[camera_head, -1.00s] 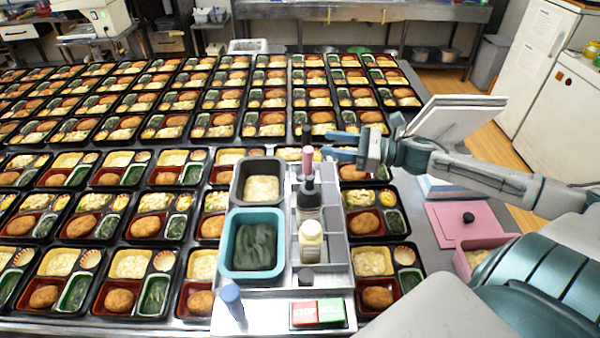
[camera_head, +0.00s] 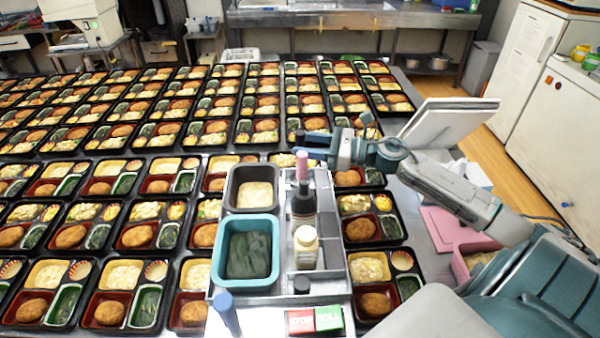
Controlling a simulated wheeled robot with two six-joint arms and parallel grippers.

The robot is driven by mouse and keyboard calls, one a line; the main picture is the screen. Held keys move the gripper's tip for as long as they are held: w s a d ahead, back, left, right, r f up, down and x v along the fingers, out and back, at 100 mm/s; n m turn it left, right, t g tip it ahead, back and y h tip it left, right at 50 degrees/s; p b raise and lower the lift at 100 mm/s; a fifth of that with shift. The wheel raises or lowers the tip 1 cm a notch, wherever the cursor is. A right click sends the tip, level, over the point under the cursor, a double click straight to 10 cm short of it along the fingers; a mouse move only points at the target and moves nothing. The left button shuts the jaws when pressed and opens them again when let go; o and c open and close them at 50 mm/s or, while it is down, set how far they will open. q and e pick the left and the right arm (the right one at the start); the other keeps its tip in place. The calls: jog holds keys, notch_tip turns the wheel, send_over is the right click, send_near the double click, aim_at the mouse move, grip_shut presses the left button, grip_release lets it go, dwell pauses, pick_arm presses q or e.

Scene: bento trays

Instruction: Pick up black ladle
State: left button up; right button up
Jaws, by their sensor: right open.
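My right gripper (camera_head: 314,146) is open above the back end of the grey utensil tray (camera_head: 330,215), its fingers pointing left. A dark piece (camera_head: 317,137) shows at its upper finger. It may be the black ladle's handle, but I cannot tell it clearly from the finger. The ladle's bowl is not clearly visible. A pink upright top (camera_head: 302,165) stands just below the fingers, in front of them. My left gripper is out of view.
A dark bottle (camera_head: 303,207) and a cream-capped jar (camera_head: 306,248) stand in the utensil tray. A teal-rimmed tub (camera_head: 276,262) and a grey tub (camera_head: 232,190) sit left of it. Bento trays cover the table. A pink board (camera_head: 440,228) lies right.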

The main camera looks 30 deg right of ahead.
jog(key=shift+w+a+r+p, duration=0.2)
jog(key=shift+w+r+p, duration=0.05)
jog(key=shift+w+p, duration=0.2)
jog(key=shift+w+a+f+p, duration=0.1)
jog(key=shift+w+a+p, duration=0.35)
jog(key=shift+w+p, duration=0.15)
jog(key=shift+w+a+f+p, duration=0.2)
jog(key=shift+w+a+p, duration=0.1)
jog(key=shift+w+a, duration=0.2)
grip_shut()
